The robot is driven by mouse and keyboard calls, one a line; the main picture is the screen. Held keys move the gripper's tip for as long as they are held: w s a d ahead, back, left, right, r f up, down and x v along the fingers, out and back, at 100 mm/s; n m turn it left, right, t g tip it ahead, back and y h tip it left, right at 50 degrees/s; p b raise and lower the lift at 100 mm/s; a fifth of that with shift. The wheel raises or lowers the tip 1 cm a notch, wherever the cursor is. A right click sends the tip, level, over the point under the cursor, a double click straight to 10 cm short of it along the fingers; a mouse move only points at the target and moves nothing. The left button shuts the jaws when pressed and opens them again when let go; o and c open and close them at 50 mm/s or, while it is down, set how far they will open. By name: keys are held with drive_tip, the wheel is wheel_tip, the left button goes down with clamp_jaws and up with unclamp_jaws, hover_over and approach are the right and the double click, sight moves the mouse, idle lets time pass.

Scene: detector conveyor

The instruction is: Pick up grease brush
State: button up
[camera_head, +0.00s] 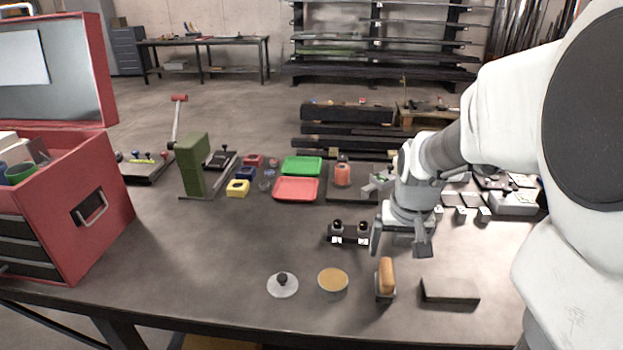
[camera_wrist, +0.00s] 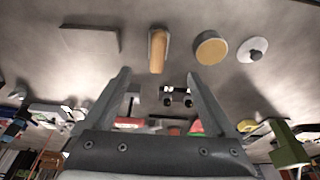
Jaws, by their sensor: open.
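The grease brush (camera_head: 386,275), with a tan wooden handle, sits near the front of the workbench in the head view, a little right of centre. It also shows in the wrist view (camera_wrist: 158,48), near the top, just beyond the gap between my fingers. My gripper (camera_head: 401,243) is open and empty, above the bench and a little behind the brush in the head view. Its two spread fingers (camera_wrist: 158,76) frame the wrist view and do not touch the brush.
A round tin of yellowish grease (camera_head: 333,280) and a knobbed lid (camera_head: 283,285) lie left of the brush; a dark flat block (camera_head: 450,291) lies right. A small black holder (camera_head: 348,234) stands behind. A red toolbox (camera_head: 85,215) stands far left.

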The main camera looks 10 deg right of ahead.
sight(387, 274)
drive_tip(key=b+x, duration=0.1)
drive_tip(key=x, duration=0.9)
drive_tip(key=shift+f, duration=0.3)
drive_tip(key=shift+w+d+x, duration=0.15)
drive_tip(key=shift+x, duration=1.35)
drive_tip(key=shift+w+d+x, duration=0.15)
drive_tip(key=shift+d+x, duration=0.05)
drive_tip(key=shift+x, duration=1.3)
drive_tip(key=shift+r, duration=0.1)
clamp_jaws()
drive_tip(key=shift+r, duration=0.1)
drive_tip(key=shift+r, duration=0.5)
wheel_tip(387, 274, up, 3)
drive_tip(key=shift+w+f, duration=0.1)
drive_tip(key=s+d+r, duration=0.5)
drive_tip(key=s+r, duration=0.2)
drive_tip(key=s, duration=0.3)
drive_tip(key=shift+s+d, duration=0.2)
drive_tip(key=shift+s, duration=0.1)
